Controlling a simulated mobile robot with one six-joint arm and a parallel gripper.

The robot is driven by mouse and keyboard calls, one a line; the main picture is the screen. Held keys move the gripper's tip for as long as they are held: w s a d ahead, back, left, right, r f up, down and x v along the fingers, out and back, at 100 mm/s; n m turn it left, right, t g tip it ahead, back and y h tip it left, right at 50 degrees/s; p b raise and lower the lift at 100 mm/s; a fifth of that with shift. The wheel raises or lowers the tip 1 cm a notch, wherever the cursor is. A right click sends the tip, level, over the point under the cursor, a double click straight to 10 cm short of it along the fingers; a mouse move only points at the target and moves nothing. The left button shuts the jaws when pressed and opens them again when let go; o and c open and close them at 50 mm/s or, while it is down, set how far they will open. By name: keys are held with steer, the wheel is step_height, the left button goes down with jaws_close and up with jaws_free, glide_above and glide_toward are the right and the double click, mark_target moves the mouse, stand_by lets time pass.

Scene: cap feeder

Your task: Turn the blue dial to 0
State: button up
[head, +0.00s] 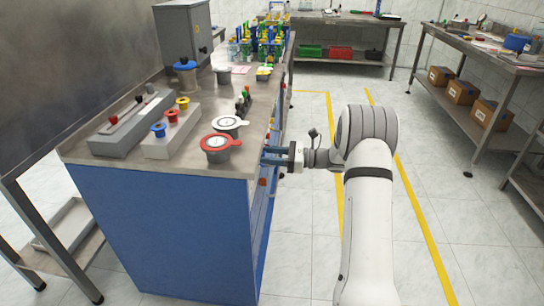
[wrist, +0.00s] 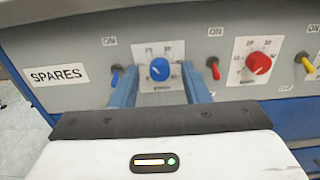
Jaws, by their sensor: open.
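The blue dial (wrist: 159,69) sits on a white scale plate on the grey panel, in the wrist view. Its scale figures are too blurred to read, so I cannot tell its setting. My gripper (wrist: 160,84) is open, with one blue finger on each side of the dial, and nothing is between the fingers except the dial behind them. I cannot tell whether the fingers touch it. In the head view my gripper (head: 275,156) is at the right side of the blue cabinet (head: 165,230), and the dial is hidden there.
A blue switch (wrist: 115,77) is close left of the left finger. A red switch (wrist: 213,69), a red dial (wrist: 258,63) and a yellow switch (wrist: 308,65) are to the right. A "SPARES" label (wrist: 57,76) is at left. The aisle floor (head: 310,240) is clear.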

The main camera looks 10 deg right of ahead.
jaws_close()
stand_by(0.4)
steer(key=shift+f+n, duration=0.1)
steer(key=shift+n, duration=0.3)
steer(key=n+b, duration=1.6)
steer(key=n, duration=0.2)
steer(key=shift+n+b, duration=0.4)
